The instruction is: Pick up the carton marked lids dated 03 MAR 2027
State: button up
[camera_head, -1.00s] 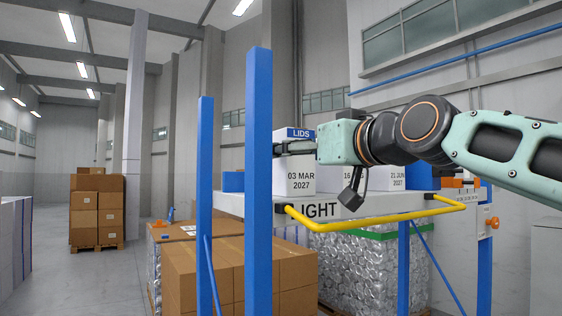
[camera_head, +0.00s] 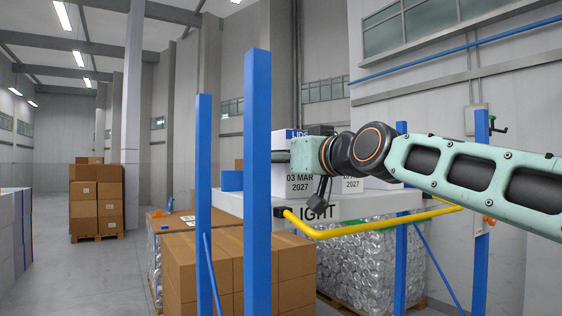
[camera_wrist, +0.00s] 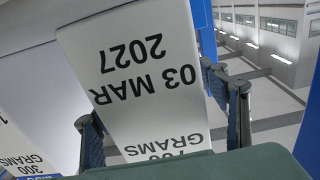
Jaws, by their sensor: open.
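The white carton (camera_head: 299,187) marked LIDS and 03 MAR 2027, with a blue band at its top, stands on the shelf in the head view. My gripper (camera_head: 281,156) is in front of its upper part and hides some of it. In the wrist view the carton (camera_wrist: 130,75) shows upside down, its date readable. My open gripper (camera_wrist: 162,122) has one finger on each side of that carton's picture. Whether the fingers touch it cannot be told.
Another white carton (camera_wrist: 35,105) is close to the left finger in the wrist view. A blue post (camera_head: 258,200) and a yellow rail (camera_head: 370,222) stand before the white shelf (camera_head: 235,204). Brown boxes (camera_head: 245,270) are stacked below.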

jog(key=shift+c, duration=0.2)
jog(key=c, duration=1.8)
jog(key=shift+r, duration=0.15)
grip_shut()
jog(key=shift+r, duration=0.1)
